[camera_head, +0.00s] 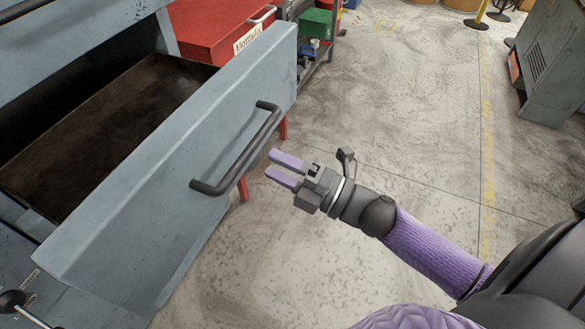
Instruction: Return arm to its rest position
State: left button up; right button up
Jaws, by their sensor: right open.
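My right gripper (285,169) is open, with two light purple fingers pointing left. It is empty and hangs in the air just right of the drawer handle (243,155), apart from it in the picture. The dark bar handle is on the front of a grey-blue drawer (112,211). The drawer is pulled out, and its brown, worn inside shows bare. My right arm (430,248) comes in from the lower right. My left gripper is not in view.
A red cabinet (212,33) with a label stands behind the drawer, with a green box (316,24) beyond it. A grey machine (555,62) stands at the upper right. The concrete floor (400,120) between them is clear. A black-knobbed lever (12,301) is at the lower left.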

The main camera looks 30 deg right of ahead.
jog(key=v, duration=0.4)
jog(key=s+d+f+m+g+h, duration=0.25)
jog(key=f+m+h, duration=0.35)
jog(key=f, duration=0.6)
jog(key=s+d+f+m+g+h, duration=0.15)
jog(key=d+f+m+h, duration=0.3)
jog(key=f+m, duration=0.5)
jog(key=s+a+f+m+g, duration=0.1)
jog(key=s+f+g, duration=0.3)
jog(key=s, duration=0.5)
jog(key=s+a+f+m+g+h, duration=0.1)
jog(key=s+f+m+g, duration=0.3)
jog(key=s+f, duration=0.4)
jog(key=s+a+f+m+g+h, duration=0.1)
jog(key=s+a+f+m+g, duration=0.1)
jog(key=s+f, duration=0.4)
jog(key=s+a+g, duration=0.1)
jog(key=s, duration=0.3)
jog(key=shift+f+g, duration=0.25)
jog(key=shift+g, duration=0.15)
